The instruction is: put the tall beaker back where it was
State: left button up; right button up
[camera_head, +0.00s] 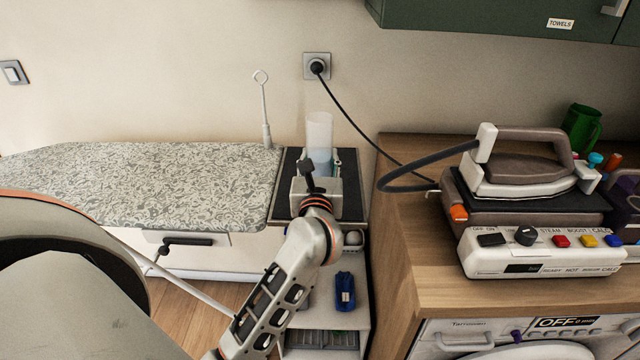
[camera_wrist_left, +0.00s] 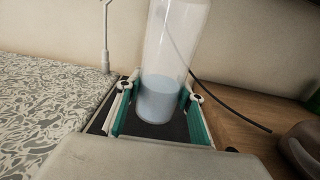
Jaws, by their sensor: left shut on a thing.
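The tall beaker (camera_head: 319,134) is a clear cylinder with pale blue liquid in its lower part. It stands upright at the dark top surface (camera_head: 348,198) of the narrow shelf unit, near the wall. In the left wrist view the beaker (camera_wrist_left: 166,62) is between the two green-padded fingers of my left gripper (camera_wrist_left: 160,112). My left gripper (camera_head: 319,164) is shut on the beaker from the front, low on its body. The gripper hides part of the beaker's base in the head view, and I cannot tell whether it touches the surface. My right gripper is not in view.
A patterned ironing board (camera_head: 160,175) lies left of the shelf unit. A wooden counter (camera_head: 400,235) with a steam iron station (camera_head: 530,205) stands at the right. A black cable (camera_head: 352,128) runs from the wall socket, right of the beaker. A blue item (camera_head: 345,290) lies on a lower shelf.

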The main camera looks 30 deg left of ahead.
pick_arm(q)
jog(key=shift+f+b, duration=0.75)
jog(key=shift+f, duration=2.35)
jog(key=shift+f, duration=0.1)
jog(key=o, duration=1.4)
jog(key=shift+f, duration=0.1)
